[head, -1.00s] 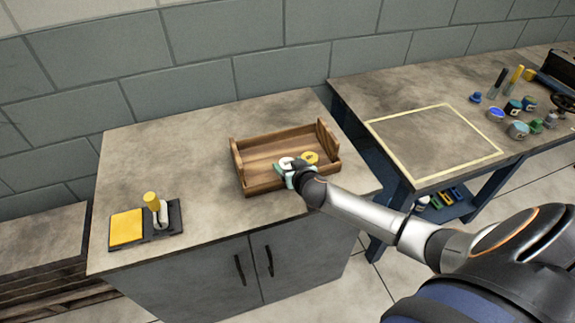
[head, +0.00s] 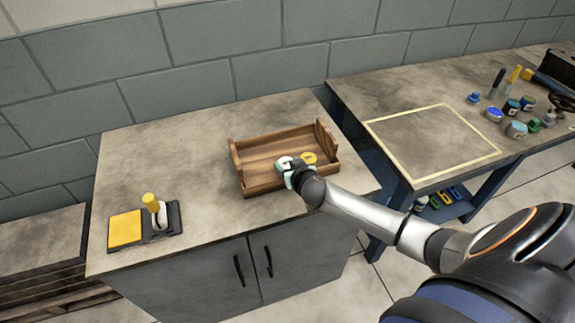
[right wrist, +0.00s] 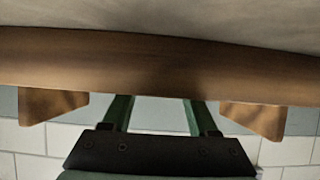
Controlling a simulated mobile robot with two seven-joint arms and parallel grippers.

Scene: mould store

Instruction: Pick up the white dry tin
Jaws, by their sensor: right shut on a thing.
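The white tin (head: 284,161) is at the front of a wooden tray (head: 247,187) on the cabinet top in the head view. My right gripper (head: 288,170) reaches in from the right and is shut on the white tin, covering part of it. In the right wrist view my right gripper's green fingers (right wrist: 160,102) stand apart, their tips hidden behind the tray's brown wall (right wrist: 160,62); the tin does not show there. Whether the tin touches the tray floor I cannot tell. My left gripper is not in view.
A yellow tin (head: 309,158) sits in the tray just right of the white one. A dark holder (head: 174,220) with a yellow pad stands at the left. A workbench (head: 375,88) with a taped square and several pots is at the right. The cabinet top between holder and tray is clear.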

